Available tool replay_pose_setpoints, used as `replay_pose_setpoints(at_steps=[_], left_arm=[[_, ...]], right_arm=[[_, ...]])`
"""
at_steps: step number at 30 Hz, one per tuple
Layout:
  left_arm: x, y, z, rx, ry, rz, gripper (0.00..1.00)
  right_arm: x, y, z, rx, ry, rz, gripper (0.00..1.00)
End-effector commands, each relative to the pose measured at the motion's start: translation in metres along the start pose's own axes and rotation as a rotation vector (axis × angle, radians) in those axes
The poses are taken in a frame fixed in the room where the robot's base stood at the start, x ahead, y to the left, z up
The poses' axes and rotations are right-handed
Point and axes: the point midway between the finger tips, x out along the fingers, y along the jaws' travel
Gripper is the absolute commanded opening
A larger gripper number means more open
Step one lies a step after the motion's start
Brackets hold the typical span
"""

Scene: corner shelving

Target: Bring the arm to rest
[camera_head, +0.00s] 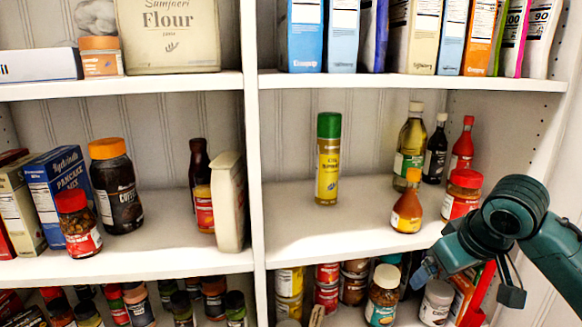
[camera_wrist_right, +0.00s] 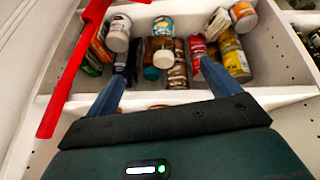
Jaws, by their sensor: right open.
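My right arm (camera_head: 528,222) comes in from the right edge, in front of the right-hand shelving bay. Its right gripper (camera_head: 424,272) is at the front of the middle shelf, below and right of a small orange-capped bottle (camera_head: 406,208). In the right wrist view the gripper (camera_wrist_right: 160,82) has its two blue fingers spread apart. Nothing is held between them. Beyond the fingers lie jars and cans on a lower shelf. My left gripper is in neither view.
The middle right shelf (camera_head: 340,238) holds a green-capped spray can (camera_head: 328,158), several bottles and a red-lidded jar (camera_head: 462,194). Jars and cans crowd the shelf below. A long red strip (camera_wrist_right: 72,75) crosses the left of the wrist view. The middle shelf's front left part is clear.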

Motion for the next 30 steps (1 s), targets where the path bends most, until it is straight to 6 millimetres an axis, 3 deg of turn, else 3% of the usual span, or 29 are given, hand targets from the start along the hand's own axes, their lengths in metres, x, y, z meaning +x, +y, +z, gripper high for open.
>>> replay_pose_setpoints(at_steps=[1,6,12,18,27,30], left_arm=[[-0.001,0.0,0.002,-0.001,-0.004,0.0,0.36],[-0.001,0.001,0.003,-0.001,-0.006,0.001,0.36],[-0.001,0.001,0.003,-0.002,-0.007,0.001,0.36],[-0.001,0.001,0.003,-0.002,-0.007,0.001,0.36],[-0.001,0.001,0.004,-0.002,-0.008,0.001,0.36],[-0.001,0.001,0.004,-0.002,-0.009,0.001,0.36]], right_arm=[[0.026,-0.024,0.017,-0.031,-0.016,-0.036,0.89],[0.08,-0.08,0.071,-0.082,-0.024,-0.107,0.89],[0.113,-0.132,0.147,-0.063,-0.041,-0.156,0.89],[0.118,-0.154,0.214,-0.009,-0.084,-0.139,0.89],[0.106,-0.16,0.292,0.057,-0.182,-0.063,0.89],[0.131,-0.164,0.282,0.042,-0.102,-0.07,0.89]])
